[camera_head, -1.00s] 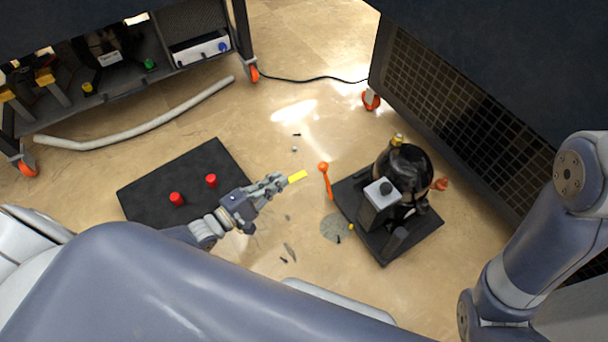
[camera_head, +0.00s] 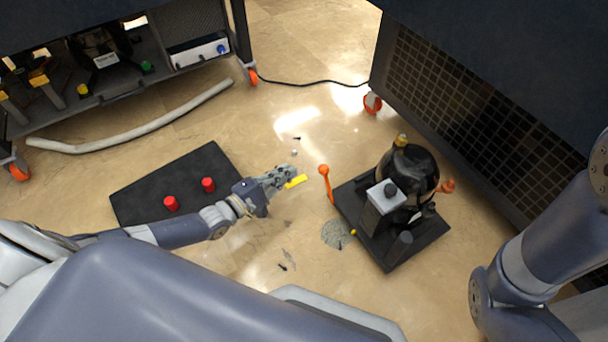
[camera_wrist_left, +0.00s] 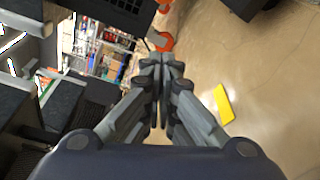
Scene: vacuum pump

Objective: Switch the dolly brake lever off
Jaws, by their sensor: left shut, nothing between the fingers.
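The dolly (camera_head: 428,240) is a dark square plate on the floor, carrying a black pump (camera_head: 413,172) with a grey box on its side. The brake lever (camera_head: 326,184) is orange with a round knob and stands up at the dolly's left corner. My left gripper (camera_head: 289,172) is shut and empty, left of the lever and apart from it. In the left wrist view its closed fingers (camera_wrist_left: 160,62) point toward an orange part (camera_wrist_left: 160,41); I cannot tell whether that is the lever. My right gripper is out of view.
A yellow strip (camera_head: 296,181) shows beside the left fingertips and, in the left wrist view, on the floor. A black mat (camera_head: 143,201) with two red cylinders lies left. A pale hose, a wheeled rack and a dark cabinet (camera_head: 455,120) stand behind. Small debris lies about.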

